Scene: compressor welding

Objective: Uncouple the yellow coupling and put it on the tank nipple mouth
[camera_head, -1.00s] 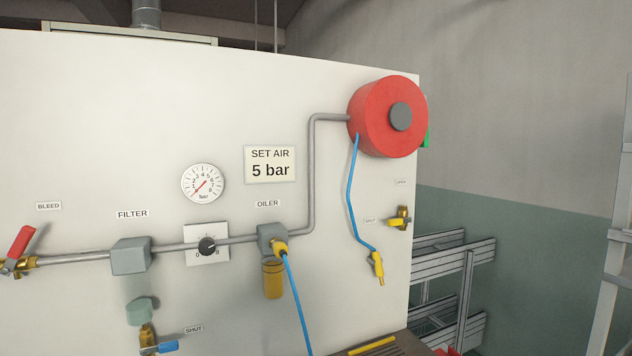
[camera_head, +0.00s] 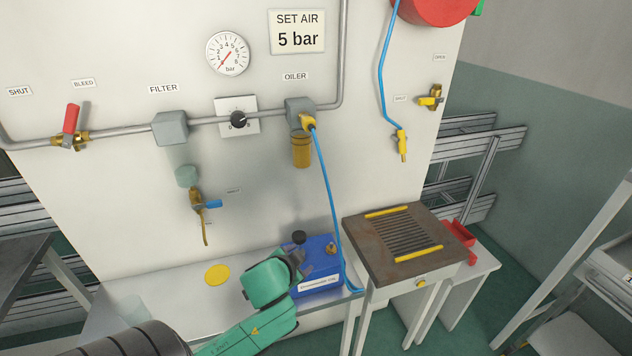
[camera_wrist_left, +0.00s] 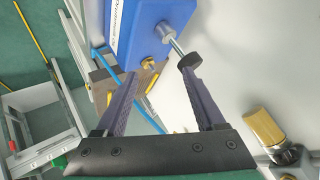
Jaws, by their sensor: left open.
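A yellow coupling (camera_head: 308,122) sits at the oiler outlet, with a blue hose running from it down to the bench. Another yellow fitting (camera_head: 402,145) hangs on the reel's blue hose. The blue tank (camera_head: 322,281), with a white label, stands on the bench; it also shows in the left wrist view (camera_wrist_left: 158,25). A brass nipple (camera_head: 331,248) shows on it, also in the wrist view (camera_wrist_left: 148,64). My left gripper (camera_head: 304,262) is open at the tank's left side. In the wrist view its fingers (camera_wrist_left: 160,80) are apart, the right one close to a black knob (camera_wrist_left: 190,60). My right gripper is out of view.
A brown slatted table (camera_head: 370,252) with yellow strips stands right of the tank. A red tray (camera_head: 459,240) is beyond it. A yellow disc (camera_head: 217,274) lies on the bench left of the tank. Valves and the filter (camera_head: 170,128) stick out from the panel above.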

